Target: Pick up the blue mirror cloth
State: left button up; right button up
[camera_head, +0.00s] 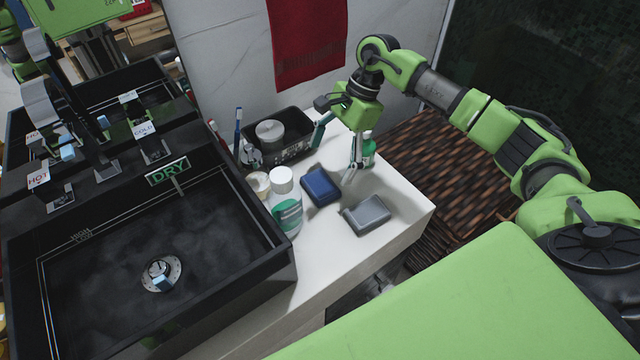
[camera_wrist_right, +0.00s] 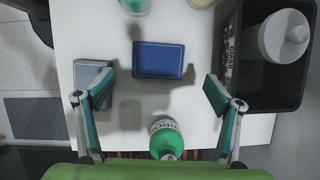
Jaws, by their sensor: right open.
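The blue mirror cloth (camera_head: 320,187) is a folded dark blue block lying flat on the white counter, between the white-capped bottle and the grey folded block. In the right wrist view the cloth (camera_wrist_right: 158,60) lies whole and unobstructed near the top middle. My right gripper (camera_head: 335,155) is open and empty above the counter, over the back side of the cloth. In the right wrist view its two fingers (camera_wrist_right: 160,92) stand wide apart, wider than the cloth, and the cloth is beyond the fingertips. My left gripper is not seen.
A grey folded block (camera_head: 366,215) lies right of the cloth. A white-capped bottle (camera_head: 285,203) stands left, by the black sink (camera_head: 270,262). A green bottle (camera_head: 369,150) stands close to the right gripper. A black tray (camera_head: 296,150) with a metal canister (camera_head: 270,134) is behind.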

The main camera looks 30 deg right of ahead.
aim_at(320, 183)
jog(key=shift+a+f, duration=0.2)
jog(key=shift+f, duration=0.45)
jog(key=p+x, duration=0.1)
jog(key=x, duration=0.3)
jog(key=shift+s+a+f+p, duration=0.1)
jog(key=shift+s+f+p, duration=0.1)
jog(key=shift+p, duration=0.15)
jog(key=shift+a+f, duration=0.1)
jog(key=shift+f, duration=0.2)
jog(key=c, duration=1.2)
